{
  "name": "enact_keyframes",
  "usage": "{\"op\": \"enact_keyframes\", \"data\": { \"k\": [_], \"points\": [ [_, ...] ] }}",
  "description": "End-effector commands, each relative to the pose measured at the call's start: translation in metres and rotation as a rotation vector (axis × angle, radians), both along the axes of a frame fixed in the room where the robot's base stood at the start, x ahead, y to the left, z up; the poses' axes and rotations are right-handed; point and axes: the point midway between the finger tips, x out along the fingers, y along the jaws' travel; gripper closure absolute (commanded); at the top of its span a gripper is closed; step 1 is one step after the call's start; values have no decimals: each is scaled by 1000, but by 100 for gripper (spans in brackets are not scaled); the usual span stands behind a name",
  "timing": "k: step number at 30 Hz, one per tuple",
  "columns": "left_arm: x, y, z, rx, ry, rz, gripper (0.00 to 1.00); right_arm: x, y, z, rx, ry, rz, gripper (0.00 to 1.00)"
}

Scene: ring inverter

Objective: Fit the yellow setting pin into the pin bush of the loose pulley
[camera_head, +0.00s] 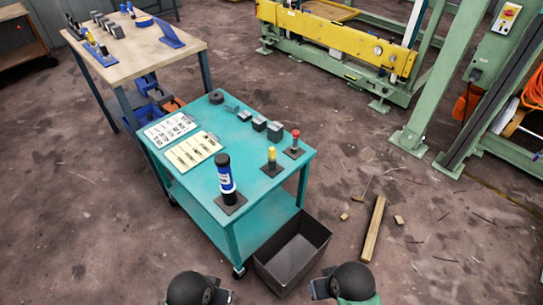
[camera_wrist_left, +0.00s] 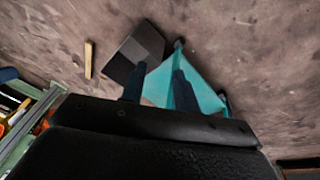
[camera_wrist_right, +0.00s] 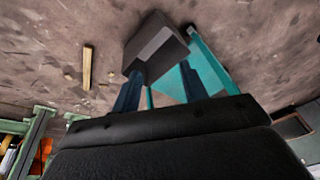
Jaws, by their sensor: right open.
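A small yellow-topped piece (camera_head: 271,154), which looks like the yellow setting pin, stands upright on a dark square base near the right edge of the teal cart. A dark round piece (camera_head: 216,97) lies at the cart's far end; I cannot tell whether it is the loose pulley. No pin bush can be made out. My left gripper (camera_wrist_left: 158,85) is open and empty, its two fingers apart. My right gripper (camera_wrist_right: 162,85) is also open and empty. Both are in front of the cart's near end, well away from the pin.
The teal cart (camera_head: 243,150) also carries a blue-and-white bottle (camera_head: 226,176), a red-topped piece (camera_head: 295,139), grey blocks and two printed sheets. A dark open bin (camera_head: 292,256) stands on the floor beside it. A wooden bar (camera_head: 374,229) lies to the right. A wooden bench (camera_head: 140,45) stands behind.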

Motion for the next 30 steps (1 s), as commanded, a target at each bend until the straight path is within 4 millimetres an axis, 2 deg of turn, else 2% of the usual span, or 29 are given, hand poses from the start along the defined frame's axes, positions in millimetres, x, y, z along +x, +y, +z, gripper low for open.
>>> {"op": "enact_keyframes", "data": {
  "k": [1, 6, 13, 22, 30],
  "points": [
    [0, 0, -4, 0, 1, 0, 69, 17, -2, 4, -6, -32, 4, 56],
    [-1, -1, -12, 0, 2, -2, 69, 73, -10, 29, -37, -144, 31, 56],
    [-3, -5, -24, -3, 7, -12, 69, 142, -12, 58, -88, -270, 91, 56],
    [-6, -16, -42, -15, 17, -33, 69, 224, -3, 77, -134, -377, 203, 56],
    [-5, -29, -60, -40, 5, -51, 69, 301, 15, 87, -117, -490, 332, 56]
  ]
}}
